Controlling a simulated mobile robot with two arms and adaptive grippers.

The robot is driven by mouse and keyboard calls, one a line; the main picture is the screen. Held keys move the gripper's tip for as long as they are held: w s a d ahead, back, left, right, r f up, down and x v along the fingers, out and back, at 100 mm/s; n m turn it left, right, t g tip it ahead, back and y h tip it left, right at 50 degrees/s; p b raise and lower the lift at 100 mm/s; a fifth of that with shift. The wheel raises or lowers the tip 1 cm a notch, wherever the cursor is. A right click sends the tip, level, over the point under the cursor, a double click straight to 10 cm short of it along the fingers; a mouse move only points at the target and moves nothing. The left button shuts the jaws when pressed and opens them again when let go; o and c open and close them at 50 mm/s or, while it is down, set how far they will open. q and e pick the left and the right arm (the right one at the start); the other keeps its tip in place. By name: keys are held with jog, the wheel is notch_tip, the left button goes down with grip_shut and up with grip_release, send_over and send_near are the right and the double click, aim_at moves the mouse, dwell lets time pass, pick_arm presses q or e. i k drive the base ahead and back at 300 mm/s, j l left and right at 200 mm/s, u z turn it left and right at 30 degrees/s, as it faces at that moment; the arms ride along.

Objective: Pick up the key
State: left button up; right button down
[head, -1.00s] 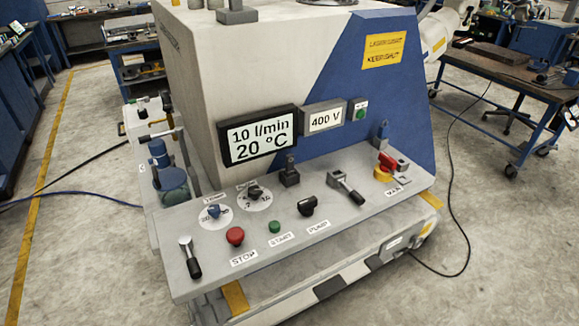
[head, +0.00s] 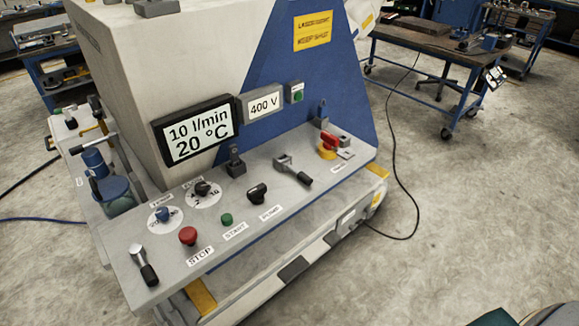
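I cannot make out a key for certain. The small fittings on the machine's sloping control panel (head: 215,262) include a grey block with an upright piece (head: 235,163) below the display and a similar one (head: 321,117) farther right. A red and yellow switch (head: 329,146) sits near the panel's right end. At this size I cannot tell whether any of these holds a key. Neither of my grippers is in view.
The panel also has a red STOP button (head: 188,236), a green button (head: 226,219) and levers. A cable (head: 393,150) lies on the floor at right. A workbench (head: 425,42) stands behind. Dark and teal shapes cut into the lower right edge. Open floor lies between.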

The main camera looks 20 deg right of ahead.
aim_at(233, 151)
jog(key=i+j+z, duration=0.25)
jog(key=j, duration=0.3)
jog(key=j+z, duration=0.3)
jog(key=j, duration=0.25)
jog(key=j+z, duration=0.25)
jog(key=j, duration=0.3)
